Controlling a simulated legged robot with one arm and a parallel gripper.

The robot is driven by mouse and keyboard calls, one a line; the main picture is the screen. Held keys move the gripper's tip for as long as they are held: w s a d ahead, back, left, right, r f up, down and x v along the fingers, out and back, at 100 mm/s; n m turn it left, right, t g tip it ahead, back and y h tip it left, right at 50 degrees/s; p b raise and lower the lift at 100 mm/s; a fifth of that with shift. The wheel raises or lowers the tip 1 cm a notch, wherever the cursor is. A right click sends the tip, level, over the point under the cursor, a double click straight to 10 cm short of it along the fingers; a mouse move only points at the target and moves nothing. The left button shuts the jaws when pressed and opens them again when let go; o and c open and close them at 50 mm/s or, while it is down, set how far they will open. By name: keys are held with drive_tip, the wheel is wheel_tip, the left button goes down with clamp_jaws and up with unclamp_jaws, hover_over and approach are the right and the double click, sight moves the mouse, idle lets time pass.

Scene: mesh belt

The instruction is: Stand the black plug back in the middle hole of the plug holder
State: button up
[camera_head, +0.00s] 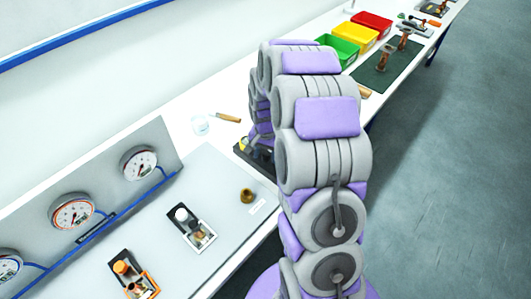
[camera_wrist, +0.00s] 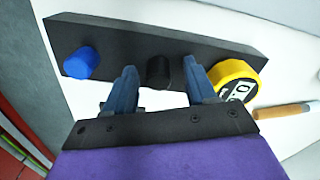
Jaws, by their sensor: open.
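The plug holder (camera_wrist: 120,32) is a long black block lying across the wrist view. The black plug (camera_wrist: 158,72) shows as a dark round shape at the middle of the holder, between my fingers. Black on black, I cannot tell how deep it sits or whether it is quite upright. My gripper (camera_wrist: 160,86) is open, with one finger on each side of the plug. A blue plug (camera_wrist: 82,63) stands at the holder's left end. In the head view my arm hides most of the holder (camera_head: 241,150) and the gripper.
A round yellow object with a black-and-white face (camera_wrist: 240,80) sits at the holder's right end. A wooden-handled tool (camera_wrist: 285,110) lies beside it.

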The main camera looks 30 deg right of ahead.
sight(265, 153)
wheel_tip(265, 153, up, 17)
drive_tip(key=p, duration=0.2)
drive_tip(key=shift+r+p, duration=0.15)
drive_tip(key=shift+p, duration=0.25)
idle(0.4)
drive_tip(key=s+a+r+n, duration=0.2)
drive_tip(key=s+a, duration=0.3)
drive_tip(key=s, duration=0.2)
drive_tip(key=s+a+r+n, duration=0.3)
drive_tip(key=s+a, duration=0.2)
drive_tip(key=s, duration=0.3)
drive_tip(key=s+a+n+g, duration=0.1)
drive_tip(key=s+a+n, duration=0.1)
drive_tip(key=s, duration=0.6)
drive_tip(key=s+a+f+n, duration=0.1)
drive_tip(key=s+a+n, duration=0.1)
drive_tip(key=s, duration=0.7)
drive_tip(key=shift+s+f+n+g, duration=0.2)
drive_tip(key=shift+f+n+g, duration=0.05)
drive_tip(key=shift+n+g, duration=0.15)
